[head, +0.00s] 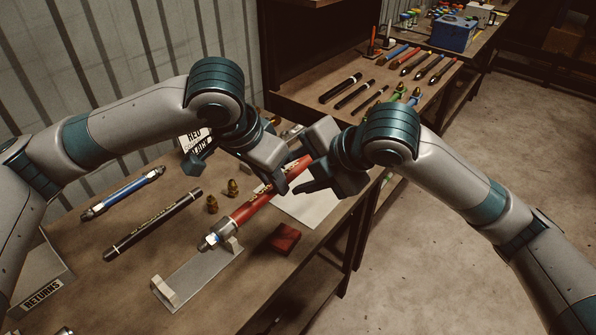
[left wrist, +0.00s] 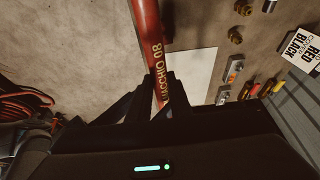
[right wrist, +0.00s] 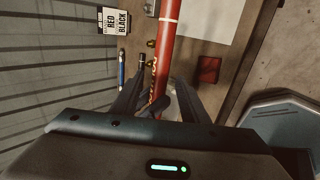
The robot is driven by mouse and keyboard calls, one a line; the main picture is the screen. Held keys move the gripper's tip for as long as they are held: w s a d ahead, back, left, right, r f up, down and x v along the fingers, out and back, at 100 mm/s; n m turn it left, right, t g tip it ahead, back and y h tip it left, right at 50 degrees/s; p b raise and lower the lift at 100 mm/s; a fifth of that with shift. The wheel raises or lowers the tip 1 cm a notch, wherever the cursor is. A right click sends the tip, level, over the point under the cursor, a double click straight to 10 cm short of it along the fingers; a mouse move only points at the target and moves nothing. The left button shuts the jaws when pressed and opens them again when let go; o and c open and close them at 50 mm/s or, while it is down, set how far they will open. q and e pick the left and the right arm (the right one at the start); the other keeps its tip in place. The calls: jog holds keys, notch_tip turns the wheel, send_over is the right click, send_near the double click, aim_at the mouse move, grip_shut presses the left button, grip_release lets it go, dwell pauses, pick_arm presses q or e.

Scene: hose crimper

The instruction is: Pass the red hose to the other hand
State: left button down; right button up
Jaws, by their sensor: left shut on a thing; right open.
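The red hose (head: 250,207), with lettering and a metal fitting at its lower left end, is held at a slant above the workbench. My left gripper (head: 279,180) is shut on it near its upper part; the left wrist view also shows the red hose (left wrist: 147,25) running into the fingers. My right gripper (head: 308,176) is open beside the left one, close to the hose's upper right end. In the right wrist view the red hose (right wrist: 166,50) lies between the spread fingers; whether they touch it I cannot tell.
A grey cradle plate (head: 198,275), a red block (head: 285,238) and a white sheet (head: 312,205) lie below the hose. A black hose (head: 152,226), a blue hose (head: 122,193) and brass fittings (head: 212,204) lie left. A second bench (head: 300,98) with tools stands behind.

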grip_shut()
pick_arm(q)
jog(key=c, duration=1.5)
grip_release()
jog(key=shift+c, duration=0.2)
jog(key=shift+r, duration=0.15)
jog(key=v, duration=1.1)
jog(key=shift+a+r, duration=0.2)
jog(key=shift+r, duration=0.15)
jog(key=shift+d, duration=0.1)
